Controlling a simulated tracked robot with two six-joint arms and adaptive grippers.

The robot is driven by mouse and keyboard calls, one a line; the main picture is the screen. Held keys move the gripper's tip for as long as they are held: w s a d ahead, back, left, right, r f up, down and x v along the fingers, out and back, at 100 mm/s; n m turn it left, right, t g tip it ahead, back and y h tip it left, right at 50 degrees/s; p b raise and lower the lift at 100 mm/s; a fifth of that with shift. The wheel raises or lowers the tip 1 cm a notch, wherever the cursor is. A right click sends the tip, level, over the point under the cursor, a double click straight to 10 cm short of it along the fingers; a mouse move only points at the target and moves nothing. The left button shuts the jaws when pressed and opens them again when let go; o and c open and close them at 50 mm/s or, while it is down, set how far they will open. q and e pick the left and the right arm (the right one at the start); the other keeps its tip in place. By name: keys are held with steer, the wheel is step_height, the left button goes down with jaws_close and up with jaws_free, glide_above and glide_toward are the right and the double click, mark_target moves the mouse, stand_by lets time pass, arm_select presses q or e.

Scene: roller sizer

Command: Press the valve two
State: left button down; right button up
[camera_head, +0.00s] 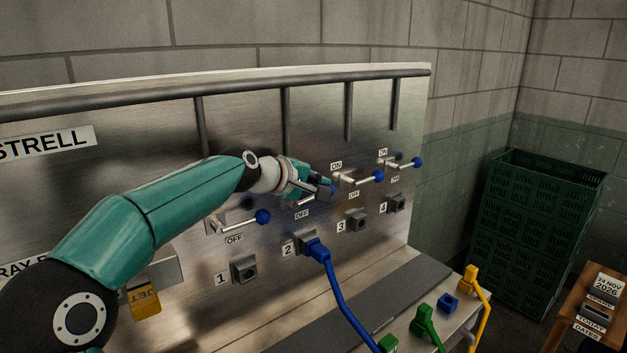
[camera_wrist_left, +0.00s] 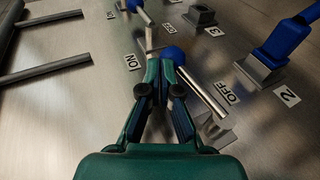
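Valve two is a silver lever (camera_wrist_left: 205,92) with a blue ball knob (camera_wrist_left: 173,54), between an ON label (camera_wrist_left: 131,62) and an OFF label (camera_wrist_left: 228,92) in the left wrist view. My left gripper (camera_wrist_left: 161,64) has its fingertips close together, right by this knob and partly covering it. I cannot tell whether they touch it. In the head view, my left gripper (camera_head: 324,189) hides much of valve two; the OFF label (camera_head: 302,214) shows below. My right gripper is not in view.
Similar blue-knobbed levers stand on both sides: valve one (camera_head: 263,216), valve three (camera_head: 378,177) and valve four (camera_head: 417,162). A blue plug (camera_head: 318,250) with cable sits in socket 2. Vertical pipes (camera_head: 286,120) run above. Green crates (camera_head: 535,230) stand at right.

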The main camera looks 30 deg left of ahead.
arm_select(q)
steer(key=shift+w+d+f, duration=0.1)
steer(key=shift+w+f, duration=0.2)
steer(key=shift+f, duration=0.3)
stand_by(0.3)
step_height(320, 180, up, 14)
steer(key=d+p, duration=0.2)
steer(key=p, duration=0.3)
steer(key=shift+s+d+p, duration=0.3)
steer(key=shift+s, duration=0.15)
